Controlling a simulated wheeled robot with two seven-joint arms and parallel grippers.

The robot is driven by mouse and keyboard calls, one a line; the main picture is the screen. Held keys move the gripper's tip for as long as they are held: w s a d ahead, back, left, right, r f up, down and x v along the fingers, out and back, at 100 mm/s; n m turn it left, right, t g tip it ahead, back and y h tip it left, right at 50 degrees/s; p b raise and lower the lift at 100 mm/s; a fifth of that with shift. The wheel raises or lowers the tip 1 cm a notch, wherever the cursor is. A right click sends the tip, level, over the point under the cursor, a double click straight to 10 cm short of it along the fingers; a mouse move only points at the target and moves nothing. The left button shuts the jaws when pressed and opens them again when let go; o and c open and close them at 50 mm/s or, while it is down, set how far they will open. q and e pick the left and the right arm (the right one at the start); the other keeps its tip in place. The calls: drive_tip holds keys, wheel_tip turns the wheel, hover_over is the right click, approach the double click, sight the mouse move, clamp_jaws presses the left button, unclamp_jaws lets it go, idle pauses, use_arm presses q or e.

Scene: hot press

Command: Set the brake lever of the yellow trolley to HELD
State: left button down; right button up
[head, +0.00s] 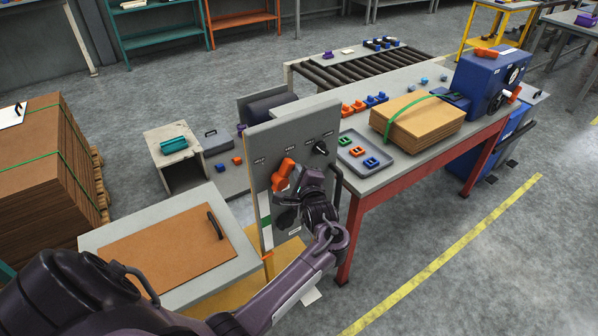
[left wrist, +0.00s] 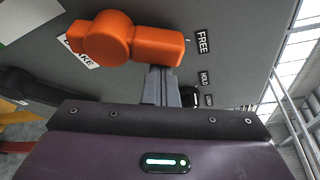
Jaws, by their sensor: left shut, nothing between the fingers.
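The orange brake lever (head: 282,175) is mounted on the upright grey panel (head: 262,145) above the yellow trolley base (head: 283,254). In the left wrist view the lever (left wrist: 125,40) points right, toward the FREE label (left wrist: 203,37). A second label, seemingly HELD or HOLD (left wrist: 204,78), lies further along, and a third is too small to read. The BRAKE label (left wrist: 78,50) is partly covered by the lever. My left gripper (head: 305,182) is shut and empty, its fingers (left wrist: 160,82) right beside the lever's arm; contact is unclear. My right gripper is not in view.
A black knob (head: 321,147) sits on the same panel. Right of it, a red-legged table (head: 405,166) carries a small parts tray (head: 368,167), a strapped cardboard stack (head: 416,122) and a blue machine (head: 487,80). A board-topped grey surface (head: 205,272) stands left.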

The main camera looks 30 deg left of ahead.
sight(282, 162)
use_arm(q)
drive_tip(key=shift+s+a+r, duration=0.1)
drive_tip(key=shift+r, duration=0.05)
drive_tip(key=n, duration=0.2)
drive_tip(key=s+n+t, duration=0.1)
drive_tip(key=shift+s+a+r+y, duration=0.1)
drive_tip(key=shift+a+r+y, duration=0.2)
drive_tip(key=shift+r, duration=0.1)
drive_tip(key=n, duration=0.1)
drive_tip(key=s+n+b, duration=0.1)
drive_tip(key=n, duration=0.1)
drive_tip(key=s+n+t+y, duration=0.1)
drive_tip(key=n, duration=0.1)
drive_tip(key=shift+s+a+r, duration=0.1)
drive_tip(key=shift+a+r, duration=0.15)
drive_tip(key=shift+a, duration=0.1)
drive_tip(key=shift+s+a+r+n+y, duration=0.1)
drive_tip(key=shift+s+n+y, duration=0.25)
drive_tip(key=shift+n, duration=0.45)
drive_tip(key=shift+s+a, duration=0.1)
drive_tip(key=shift+s, duration=0.15)
